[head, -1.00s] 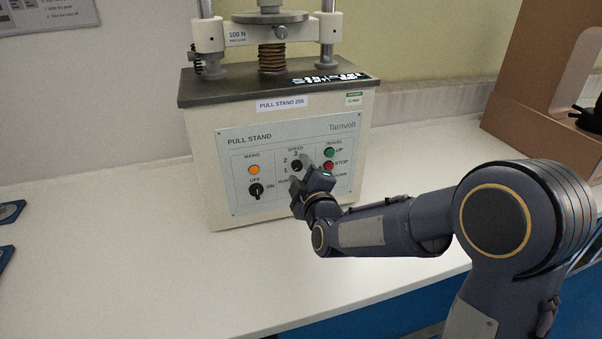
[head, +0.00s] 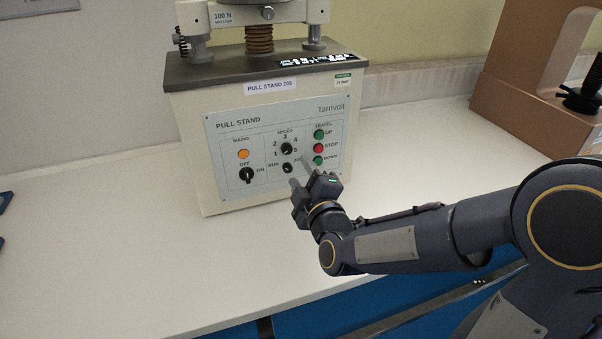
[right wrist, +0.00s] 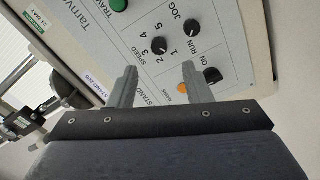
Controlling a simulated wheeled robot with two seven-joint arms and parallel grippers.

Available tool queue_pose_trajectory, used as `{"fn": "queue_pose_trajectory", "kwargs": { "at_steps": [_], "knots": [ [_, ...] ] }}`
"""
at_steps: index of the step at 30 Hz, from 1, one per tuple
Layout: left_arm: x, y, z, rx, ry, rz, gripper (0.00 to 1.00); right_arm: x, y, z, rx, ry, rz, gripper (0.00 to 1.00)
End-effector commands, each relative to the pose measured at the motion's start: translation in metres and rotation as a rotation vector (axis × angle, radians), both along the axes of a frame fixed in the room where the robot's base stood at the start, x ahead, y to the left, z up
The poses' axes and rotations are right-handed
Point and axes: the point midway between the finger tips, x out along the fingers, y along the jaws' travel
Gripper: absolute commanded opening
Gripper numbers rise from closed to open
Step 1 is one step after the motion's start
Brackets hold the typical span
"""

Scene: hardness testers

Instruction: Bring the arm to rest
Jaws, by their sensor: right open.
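My right arm comes in from the right in the head view, and its gripper (head: 299,172) is in front of the lower part of the pull stand's panel. In the right wrist view the two fingers (right wrist: 157,88) are apart with nothing between them. The pull stand (head: 190,150) is a cream machine with a grey front panel, and I see no clear contact with it. The panel has an orange mains lamp (head: 243,154), a mains knob (head: 247,175), a speed knob (head: 287,148), a run/jog knob (head: 287,168) and green and red travel buttons (head: 318,148). My left gripper is not in view.
The white bench (head: 110,260) is clear to the left and in front of the stand. Blue items lie at the far left edge.

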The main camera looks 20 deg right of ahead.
Motion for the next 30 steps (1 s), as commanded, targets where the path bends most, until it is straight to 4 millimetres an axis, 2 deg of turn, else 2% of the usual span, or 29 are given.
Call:
{"fn": "queue_pose_trajectory", "kwargs": {
  "at_steps": [5,8,11,13,17,21,24,27,30],
  "knots": [
    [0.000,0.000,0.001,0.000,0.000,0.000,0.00,0.000,0.000,0.001,0.004,0.002,0.001,0.45],
    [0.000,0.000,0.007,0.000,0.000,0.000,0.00,-0.004,-0.004,0.005,0.063,0.036,0.009,0.45],
    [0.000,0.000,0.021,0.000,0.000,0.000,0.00,-0.016,-0.013,0.014,0.227,0.135,0.032,0.45],
    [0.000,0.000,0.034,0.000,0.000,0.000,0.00,-0.033,-0.018,0.021,0.389,0.241,0.048,0.45],
    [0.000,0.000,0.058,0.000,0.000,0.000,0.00,-0.081,-0.025,0.031,0.711,0.480,0.039,0.45],
    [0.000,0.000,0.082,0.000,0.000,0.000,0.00,-0.147,-0.029,0.038,1.001,0.740,-0.061,0.45],
    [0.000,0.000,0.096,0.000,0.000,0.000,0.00,-0.194,-0.031,0.038,1.157,0.895,-0.188,0.45],
    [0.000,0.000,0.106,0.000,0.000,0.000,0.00,-0.233,-0.033,0.037,1.264,1.006,-0.324,0.45],
    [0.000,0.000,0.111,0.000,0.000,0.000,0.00,-0.260,-0.034,0.034,1.328,1.071,-0.432,0.45]
  ]
}}
